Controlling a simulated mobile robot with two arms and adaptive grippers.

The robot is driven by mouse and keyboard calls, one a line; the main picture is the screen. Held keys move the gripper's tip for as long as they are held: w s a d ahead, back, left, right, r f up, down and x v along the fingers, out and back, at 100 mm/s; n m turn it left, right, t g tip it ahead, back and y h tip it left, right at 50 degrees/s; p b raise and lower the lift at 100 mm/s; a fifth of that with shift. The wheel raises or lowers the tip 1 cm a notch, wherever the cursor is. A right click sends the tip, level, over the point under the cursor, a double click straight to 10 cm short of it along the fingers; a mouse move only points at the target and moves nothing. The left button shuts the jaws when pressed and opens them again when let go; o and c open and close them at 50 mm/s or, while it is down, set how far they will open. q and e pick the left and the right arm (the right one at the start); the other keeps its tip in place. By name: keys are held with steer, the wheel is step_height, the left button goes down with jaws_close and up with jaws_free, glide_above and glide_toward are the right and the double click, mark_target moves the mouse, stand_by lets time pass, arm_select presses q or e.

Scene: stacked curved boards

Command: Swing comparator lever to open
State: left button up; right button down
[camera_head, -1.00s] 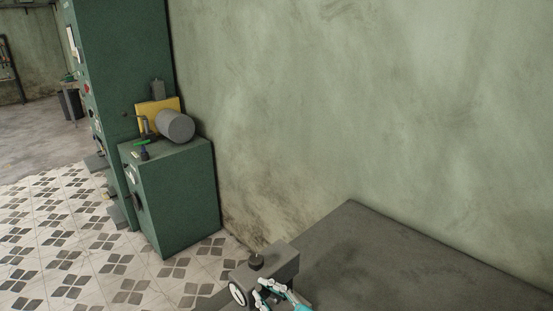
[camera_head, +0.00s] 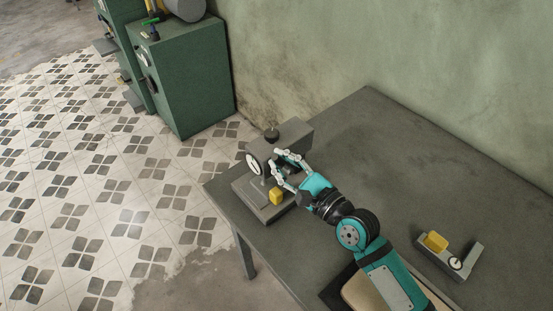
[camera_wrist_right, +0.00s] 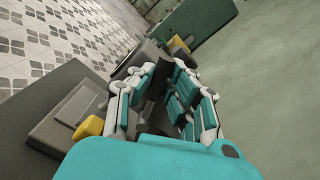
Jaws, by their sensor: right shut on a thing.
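The comparator (camera_head: 292,140) is a grey device with a round white dial (camera_head: 254,163) and a dark knob on top. It stands on a grey base (camera_head: 250,194) near the table's left corner. A yellow block (camera_head: 277,196) is at the base's front. My right gripper (camera_head: 281,165) is at the comparator's near side. In the wrist view its fingers (camera_wrist_right: 157,85) are shut around a dark upright bar, which looks like the lever (camera_wrist_right: 153,88); its ends are partly hidden by the fingers. My left gripper is not in view.
The grey table (camera_head: 375,140) is bare behind and right of the comparator. A small grey fixture (camera_head: 448,258) with a yellow block and a dial stands at the right. A green cabinet (camera_head: 185,75) stands on the tiled floor beyond, beside the wall.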

steer(key=c, duration=1.3)
jaws_free()
steer(key=shift+w+d+r, duration=0.15)
steer(key=shift+w+d, duration=0.2)
steer(key=shift+d, duration=0.05)
steer(key=shift+a, duration=0.1)
steer(key=shift+s, duration=0.2)
steer(key=shift+v, duration=3.45)
